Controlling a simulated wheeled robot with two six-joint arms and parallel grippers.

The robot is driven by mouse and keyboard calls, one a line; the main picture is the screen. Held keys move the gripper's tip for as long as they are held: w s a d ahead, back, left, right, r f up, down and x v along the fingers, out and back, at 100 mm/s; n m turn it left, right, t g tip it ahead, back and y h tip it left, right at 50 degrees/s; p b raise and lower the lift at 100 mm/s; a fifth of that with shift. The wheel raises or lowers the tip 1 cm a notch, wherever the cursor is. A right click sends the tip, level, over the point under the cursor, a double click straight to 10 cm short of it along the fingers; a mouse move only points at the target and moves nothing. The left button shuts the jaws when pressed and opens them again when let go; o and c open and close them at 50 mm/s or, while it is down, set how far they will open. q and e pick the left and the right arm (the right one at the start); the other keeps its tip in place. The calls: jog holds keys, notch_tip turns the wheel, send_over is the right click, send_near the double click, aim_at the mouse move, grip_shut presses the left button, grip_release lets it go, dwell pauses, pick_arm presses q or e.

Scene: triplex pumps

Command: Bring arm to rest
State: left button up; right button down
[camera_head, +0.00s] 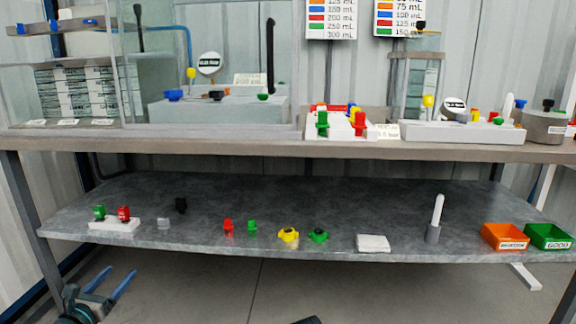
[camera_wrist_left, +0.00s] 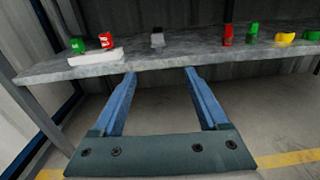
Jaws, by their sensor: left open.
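My left gripper (camera_head: 110,281) is at the lower left of the head view, in front of and below the grey lower shelf (camera_head: 370,205). Its two blue fingers are spread apart with nothing between them. In the left wrist view the open fingers (camera_wrist_left: 160,78) point at the front edge of the shelf (camera_wrist_left: 185,63), and the gripper touches nothing that I can see. My right gripper cannot be made out; only a dark piece shows at the bottom edge of the head view.
The shelf holds a white block (camera_head: 115,224) with green and red parts, a red part (camera_head: 228,227), a yellow part (camera_head: 288,235), a white pad (camera_head: 373,243), an orange bin (camera_head: 505,237) and a green bin (camera_head: 549,237). The workbench (camera_head: 250,146) is above. The floor in front is clear.

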pick_arm(q)
jog(key=d+f+m+g+h+p, duration=0.2)
jog(key=d+m+g+p, duration=0.15)
jog(key=d+m, duration=0.5)
jog(key=s+d+f+m+g+h+p, duration=0.15)
jog(key=d+m+g, duration=0.3)
jog(key=d, duration=0.65)
jog(key=d+f+m+g+h+p, duration=0.2)
jog(key=d+m+g+p, duration=0.15)
jog(key=d+m, duration=0.55)
jog(key=s+d+r+m+g+y+p, duration=0.1)
jog(key=s+d+m+g+y+p, duration=0.7)
jog(key=s+m, duration=0.75)
notch_tip(320, 180, up, 38)
jog(key=w+d+m+t+p, duration=0.1)
jog(key=p, duration=3.7)
jog(key=shift+w+f, duration=0.15)
jog(key=shift+w, duration=0.2)
